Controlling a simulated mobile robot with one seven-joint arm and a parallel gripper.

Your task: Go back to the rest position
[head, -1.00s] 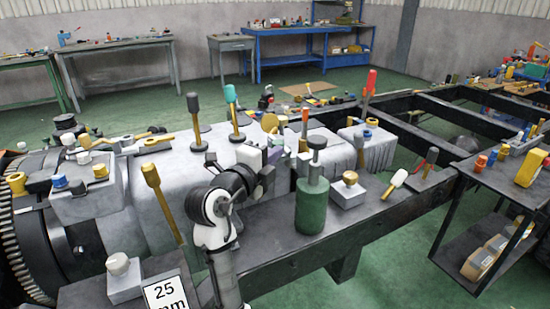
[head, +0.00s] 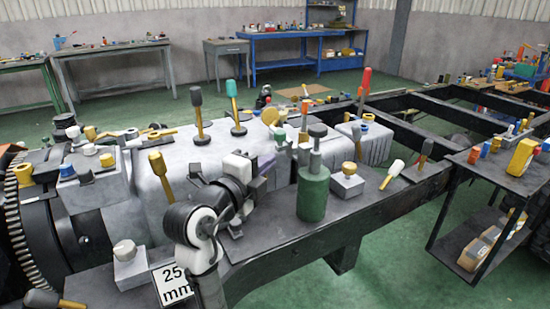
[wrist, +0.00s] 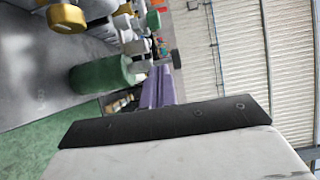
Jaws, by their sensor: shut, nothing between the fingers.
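My white and black arm rises from the bottom of the head view, folded over the dark chassis rail (head: 375,205). My gripper (head: 266,164) is at its end, in front of the pale grey housing (head: 140,165) and left of a green bottle-shaped jack (head: 313,193). In the wrist view its purple fingers (wrist: 158,88) are together with nothing visible between them. The green jack (wrist: 100,77) lies beyond them to the left. The fingertips are small and partly hidden in the head view.
A grey block with a yellow knob (head: 346,181) and a white-headed mallet (head: 392,173) are right of the jack. Upright tools stand on the housing. A "25 mm" sign (head: 173,284) is left of my arm. A dark cart (head: 515,187) stands at right; green floor lies between.

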